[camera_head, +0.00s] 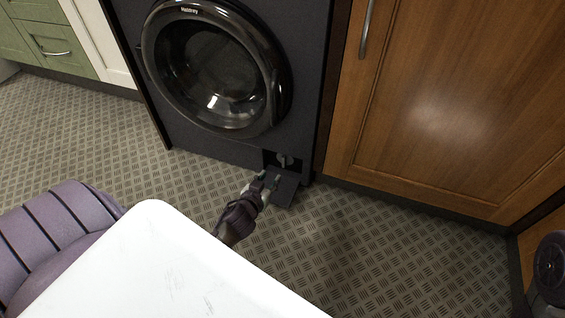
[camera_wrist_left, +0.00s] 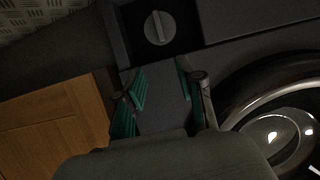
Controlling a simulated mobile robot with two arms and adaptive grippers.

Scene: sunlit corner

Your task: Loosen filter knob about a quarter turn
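The filter knob (camera_head: 285,161) is a small grey round dial in a dark recess at the washing machine's lower right corner. In the left wrist view the knob (camera_wrist_left: 158,28) shows a raised grip bar across its face, running nearly up and down in the picture. The filter flap (camera_head: 286,190) hangs open below the recess; it also shows in the left wrist view (camera_wrist_left: 163,98). My left gripper (camera_head: 269,177) is open and empty in front of the flap. Its green-padded fingers (camera_wrist_left: 163,88) are spread apart, short of the knob. My right gripper is not in view.
The dark washing machine (camera_head: 190,138) has a round glass door (camera_head: 215,75) above the recess. A wooden cabinet (camera_head: 440,110) stands close on the right. Green drawers (camera_head: 48,45) are at the far left. The patterned floor (camera_head: 370,240) in front is clear.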

